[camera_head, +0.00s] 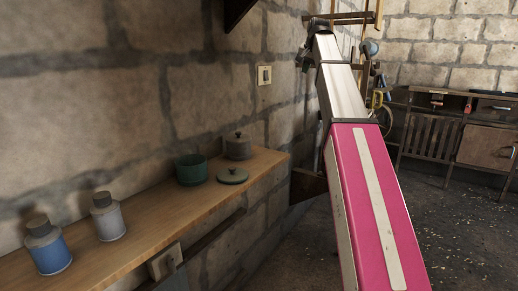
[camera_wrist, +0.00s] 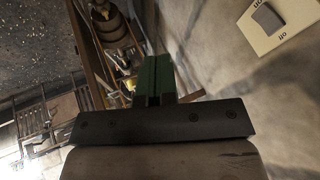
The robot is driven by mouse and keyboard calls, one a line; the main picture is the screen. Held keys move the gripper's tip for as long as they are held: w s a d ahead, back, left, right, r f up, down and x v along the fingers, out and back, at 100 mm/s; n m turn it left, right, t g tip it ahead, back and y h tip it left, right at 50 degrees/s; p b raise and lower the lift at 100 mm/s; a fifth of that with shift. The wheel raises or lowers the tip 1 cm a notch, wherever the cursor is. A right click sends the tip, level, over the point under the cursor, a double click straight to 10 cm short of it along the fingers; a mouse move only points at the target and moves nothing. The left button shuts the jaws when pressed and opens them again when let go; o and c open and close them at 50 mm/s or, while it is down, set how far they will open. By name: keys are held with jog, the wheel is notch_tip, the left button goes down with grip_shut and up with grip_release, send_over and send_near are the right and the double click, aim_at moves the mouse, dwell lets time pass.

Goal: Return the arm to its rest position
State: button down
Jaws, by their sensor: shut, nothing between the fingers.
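My arm, with its pink and silver links, reaches up and away through the middle of the head view, beside the stone wall. My gripper shows in the wrist view as green fingers (camera_wrist: 155,76) beyond a dark crossbar. The fingers are together with nothing between them. The hand is too small and partly hidden in the head view to make out its fingers. No object is held.
A wall switch (camera_head: 264,75) is left of my arm; a switch plate (camera_wrist: 285,22) shows in the wrist view. A wooden shelf (camera_head: 150,238) holds two bottles, a green pot (camera_head: 191,171), a lid (camera_head: 232,176) and a grey pot (camera_head: 238,147). A bench (camera_head: 432,138) stands far right; the floor before it is open.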

jog(key=s+f+n+g, duration=0.1)
jog(key=s+f, duration=0.2)
jog(key=f, duration=1)
jog(key=s+f+g, duration=0.1)
jog(key=s+f, duration=0.1)
jog(key=f, duration=1.2)
jog(key=s+f+n+g, duration=0.1)
jog(key=s+f, duration=0.2)
jog(key=f, duration=1)
jog(key=s+f+n+g, duration=0.1)
jog(key=s+f, duration=1.1)
jog(key=f, duration=0.2)
jog(key=s+f+n+g+h, duration=0.1)
jog(key=s+f+g, duration=0.1)
jog(key=s+f, duration=0.9)
notch_tip(320, 180, down, 4)
jog(key=shift+s+a+n+h, duration=0.3)
jog(key=shift+s+a+n, duration=0.05)
jog(key=shift+s+n, duration=0.05)
